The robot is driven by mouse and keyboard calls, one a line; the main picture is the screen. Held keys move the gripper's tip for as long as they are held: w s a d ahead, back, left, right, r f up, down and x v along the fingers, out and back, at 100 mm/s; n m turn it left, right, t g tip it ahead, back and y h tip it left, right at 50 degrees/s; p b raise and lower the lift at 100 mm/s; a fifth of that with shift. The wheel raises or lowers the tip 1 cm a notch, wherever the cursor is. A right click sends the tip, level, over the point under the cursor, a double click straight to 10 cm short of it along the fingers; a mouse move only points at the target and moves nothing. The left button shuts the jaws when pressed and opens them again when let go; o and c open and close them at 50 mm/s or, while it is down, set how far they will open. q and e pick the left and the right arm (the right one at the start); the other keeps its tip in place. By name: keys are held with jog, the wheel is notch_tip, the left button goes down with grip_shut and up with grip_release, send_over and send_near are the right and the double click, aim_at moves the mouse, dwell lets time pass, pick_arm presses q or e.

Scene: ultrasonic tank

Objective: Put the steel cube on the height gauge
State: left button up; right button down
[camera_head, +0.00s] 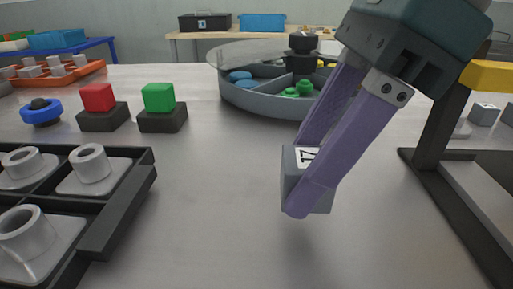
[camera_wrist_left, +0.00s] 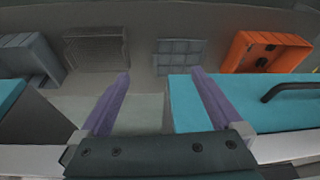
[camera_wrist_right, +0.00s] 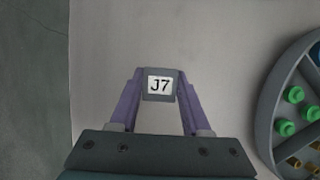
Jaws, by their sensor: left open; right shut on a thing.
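The steel cube (camera_head: 292,178) is grey with a white label, which reads J7 in the right wrist view (camera_wrist_right: 160,86). My right gripper (camera_head: 310,192) is shut on it with purple fingers on two sides. I cannot tell whether the cube touches the table or hangs just above it. A dark stand with a yellow top bar (camera_head: 490,75) at the right edge may be the height gauge; part of it is cut off. My left gripper (camera_wrist_left: 160,74) is open and empty in the left wrist view; the head view does not show it.
A black tray (camera_head: 125,210) with grey ring-topped parts lies at the left. A red button (camera_head: 97,97), a green button (camera_head: 158,97) and a blue knob (camera_head: 41,112) stand behind it. A round divided tray (camera_head: 240,98) stands behind the cube. The table's front middle is clear.

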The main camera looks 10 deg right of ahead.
notch_tip(320, 180, down, 2)
jog(key=shift+f+b, duration=0.15)
jog(key=shift+b, duration=0.3)
jog(key=shift+f, duration=0.35)
jog(key=shift+r, duration=0.1)
pick_arm(q)
jog(key=shift+x, duration=1)
jog(key=shift+d+f, duration=0.1)
jog(key=shift+f, duration=0.05)
pick_arm(e)
jog(key=shift+c, duration=1.8)
grip_release()
